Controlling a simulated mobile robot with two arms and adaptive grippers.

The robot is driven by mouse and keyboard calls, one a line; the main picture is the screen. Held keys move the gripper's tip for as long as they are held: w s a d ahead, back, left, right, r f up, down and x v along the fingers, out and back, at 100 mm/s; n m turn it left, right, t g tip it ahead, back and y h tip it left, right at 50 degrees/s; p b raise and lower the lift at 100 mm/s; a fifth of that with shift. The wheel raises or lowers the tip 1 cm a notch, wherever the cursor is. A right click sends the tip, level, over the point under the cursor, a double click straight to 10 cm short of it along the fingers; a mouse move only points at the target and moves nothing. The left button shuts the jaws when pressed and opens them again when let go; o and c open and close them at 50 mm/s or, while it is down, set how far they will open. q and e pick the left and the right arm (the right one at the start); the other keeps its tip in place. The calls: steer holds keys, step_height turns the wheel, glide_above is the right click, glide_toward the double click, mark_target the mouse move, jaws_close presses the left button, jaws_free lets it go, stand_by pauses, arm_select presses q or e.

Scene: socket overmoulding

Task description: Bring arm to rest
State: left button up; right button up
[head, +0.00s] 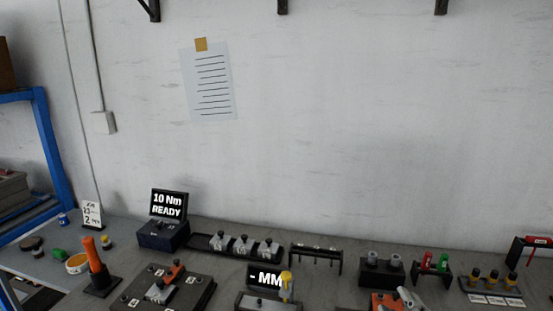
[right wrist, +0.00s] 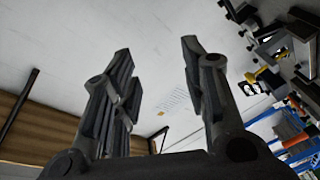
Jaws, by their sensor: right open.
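My right gripper (right wrist: 158,55) is open in the right wrist view. Its two dark fingers stand well apart with nothing between them, and the pale wall and small sheet of paper show behind. The bench (head: 345,286) runs along the bottom of the head view. My left gripper is in neither view. A light grey shape at the bottom edge of the head view, near an orange block, is too cut off to identify.
A display reading "10 Nm READY" (head: 168,204), a tray of grey parts (head: 243,245), an orange-handled tool (head: 96,262), small racks (head: 316,257) and a yellow-topped parts stand (head: 492,283) crowd the bench. A blue shelf frame (head: 47,150) stands left.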

steer(key=s+f+m+g+h, duration=0.2)
steer(key=s+f+m+g, duration=0.6)
steer(key=f, duration=0.5)
steer(key=s+a+f+g+y, duration=0.1)
steer(key=s+a+f+g, duration=0.15)
steer(key=s, duration=0.25)
steer(key=s+a+f+m+g+y, duration=0.1)
steer(key=s+f+g, duration=0.15)
steer(key=s, duration=0.35)
steer(key=s+a+f+g+y, duration=0.1)
steer(key=s+f, duration=0.2)
steer(key=s, duration=0.2)
step_height(320, 180, down, 25)
steer(key=s+g, duration=0.1)
steer(key=s+d+f+g, duration=0.1)
steer(key=s+d+f, duration=0.2)
steer(key=s+f, duration=1.4)
steer(key=shift+s+f+g+h, duration=0.15)
steer(key=shift+s+g+h, duration=0.1)
steer(key=shift+g+h, duration=0.05)
